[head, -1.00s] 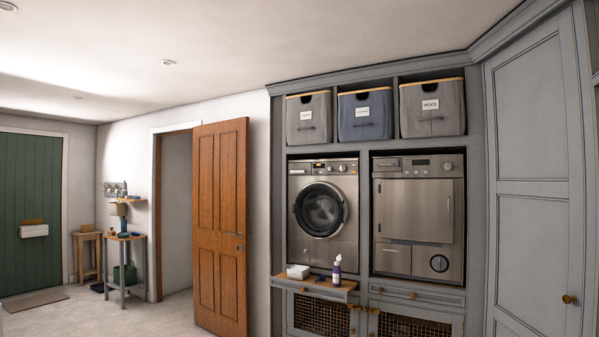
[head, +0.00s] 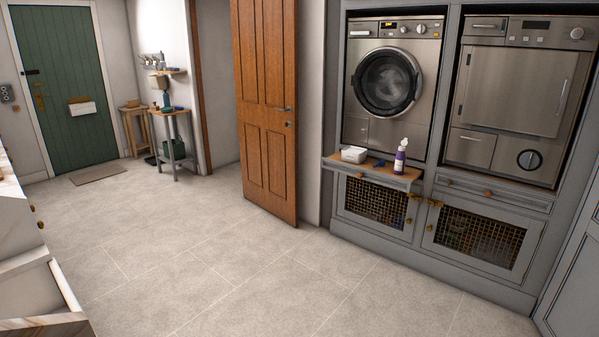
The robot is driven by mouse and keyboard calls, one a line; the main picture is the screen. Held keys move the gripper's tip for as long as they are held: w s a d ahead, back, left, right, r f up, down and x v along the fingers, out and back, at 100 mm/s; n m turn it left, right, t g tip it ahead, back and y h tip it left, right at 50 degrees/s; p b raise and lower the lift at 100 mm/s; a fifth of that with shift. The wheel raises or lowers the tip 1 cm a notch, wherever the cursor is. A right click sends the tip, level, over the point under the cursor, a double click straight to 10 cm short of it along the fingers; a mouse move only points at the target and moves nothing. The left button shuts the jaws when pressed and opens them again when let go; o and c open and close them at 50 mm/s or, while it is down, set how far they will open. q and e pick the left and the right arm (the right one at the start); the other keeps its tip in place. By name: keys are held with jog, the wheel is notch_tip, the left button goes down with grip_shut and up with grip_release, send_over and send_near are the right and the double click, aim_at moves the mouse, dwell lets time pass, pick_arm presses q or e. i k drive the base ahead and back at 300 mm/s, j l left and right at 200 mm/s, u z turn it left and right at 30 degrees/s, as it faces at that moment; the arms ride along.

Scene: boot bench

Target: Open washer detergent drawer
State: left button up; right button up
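The front-loading washer (head: 392,85) stands in the grey cabinet at the right, with its round door shut. Its detergent drawer (head: 360,29) is at the top left of its front panel and looks closed. Neither of my grippers is in view.
A pull-out shelf (head: 374,170) below the washer sticks out, bearing a white box (head: 354,154) and a purple bottle (head: 400,157). A dryer (head: 510,95) stands to the right. An orange-brown door (head: 268,105) stands open left of the cabinet. The tiled floor (head: 240,270) is clear. A drawer (head: 45,300) juts out at lower left.

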aim_at(367, 29)
jog(key=i, duration=3)
